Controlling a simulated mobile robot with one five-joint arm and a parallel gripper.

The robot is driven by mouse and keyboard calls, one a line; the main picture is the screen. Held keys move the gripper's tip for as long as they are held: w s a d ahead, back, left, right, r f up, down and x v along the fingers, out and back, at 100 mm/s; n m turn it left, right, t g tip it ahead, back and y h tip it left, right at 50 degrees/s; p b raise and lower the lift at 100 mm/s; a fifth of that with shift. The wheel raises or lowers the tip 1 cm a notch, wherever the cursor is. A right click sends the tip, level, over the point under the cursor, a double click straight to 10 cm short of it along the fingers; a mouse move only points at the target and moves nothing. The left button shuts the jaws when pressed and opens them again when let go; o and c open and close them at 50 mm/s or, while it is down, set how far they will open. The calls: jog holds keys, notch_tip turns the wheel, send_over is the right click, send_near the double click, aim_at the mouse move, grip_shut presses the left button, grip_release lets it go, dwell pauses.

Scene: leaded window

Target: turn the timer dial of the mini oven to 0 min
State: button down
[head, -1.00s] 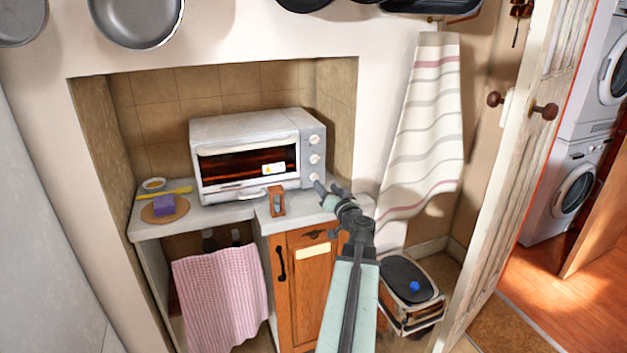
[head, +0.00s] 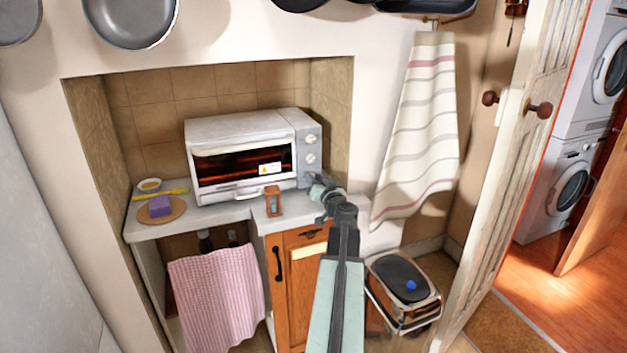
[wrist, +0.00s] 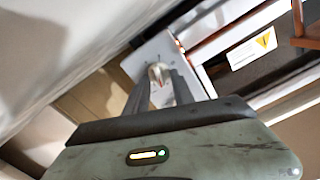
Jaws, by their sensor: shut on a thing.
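The white mini oven (head: 240,128) stands on the counter in the tiled alcove, with a dark glass door and a grey control panel at its right. Its upper dial (head: 310,139) and middle dial (head: 310,158) show clear. In the wrist view the fingers (wrist: 158,82) are shut on a pale round dial (wrist: 156,72) on the panel. The dial markings are too small to read, so its setting cannot be told.
A small wooden hourglass-like item (head: 273,201) stands on the counter's front edge, left of my gripper. A purple block (head: 160,206) lies on a round board farther left. A striped towel (head: 420,130) hangs at the right, above a bin (head: 404,285).

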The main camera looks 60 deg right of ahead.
jog(key=n, duration=0.4)
jog(key=shift+w+a, duration=0.1)
jog(key=shift+a, duration=0.05)
jog(key=c, duration=1.1)
grip_release()
jog(key=v, duration=0.8)
